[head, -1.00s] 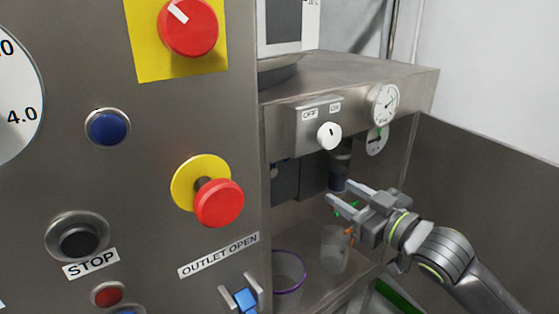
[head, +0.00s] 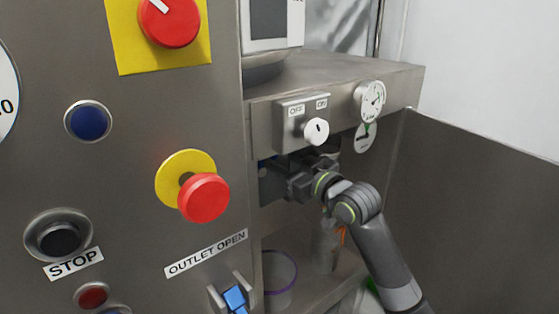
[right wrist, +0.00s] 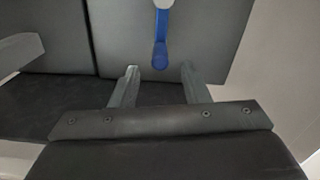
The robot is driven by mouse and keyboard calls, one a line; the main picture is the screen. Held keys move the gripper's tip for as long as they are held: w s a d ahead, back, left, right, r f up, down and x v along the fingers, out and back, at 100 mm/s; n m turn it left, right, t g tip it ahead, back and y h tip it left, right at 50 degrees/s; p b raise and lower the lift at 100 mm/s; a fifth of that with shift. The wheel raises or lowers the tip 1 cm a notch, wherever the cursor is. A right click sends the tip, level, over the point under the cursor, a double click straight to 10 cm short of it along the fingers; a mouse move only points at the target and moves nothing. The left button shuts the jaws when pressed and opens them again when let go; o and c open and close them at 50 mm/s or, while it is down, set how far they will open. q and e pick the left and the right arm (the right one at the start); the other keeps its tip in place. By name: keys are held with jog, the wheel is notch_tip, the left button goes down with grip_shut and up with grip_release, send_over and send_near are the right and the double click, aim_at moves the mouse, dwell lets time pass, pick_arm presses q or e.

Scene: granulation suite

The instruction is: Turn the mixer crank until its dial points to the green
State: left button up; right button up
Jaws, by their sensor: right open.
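A blue crank-like handle (right wrist: 160,45) hangs down in front of a grey panel in the right wrist view. I cannot be sure that it is the mixer crank. My right gripper (right wrist: 160,78) is open, its two fingers either side of the handle's lower end and a little short of it. In the head view the right gripper (head: 283,180) reaches under the machine's shelf, and its fingertips are hard to make out. Two round dials, an upper one (head: 371,98) and a lower one (head: 365,137) with a green mark, sit at the shelf's right. My left gripper is not in view.
A white knob (head: 316,131) on an OFF/ON box sits just above my right gripper. A clear cup (head: 325,248) and a purple-rimmed container (head: 278,280) stand below. A steel panel with red buttons (head: 203,198) fills the left.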

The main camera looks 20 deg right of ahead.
aim_at(276, 158)
jog(key=shift+x, duration=1.55)
grip_shut()
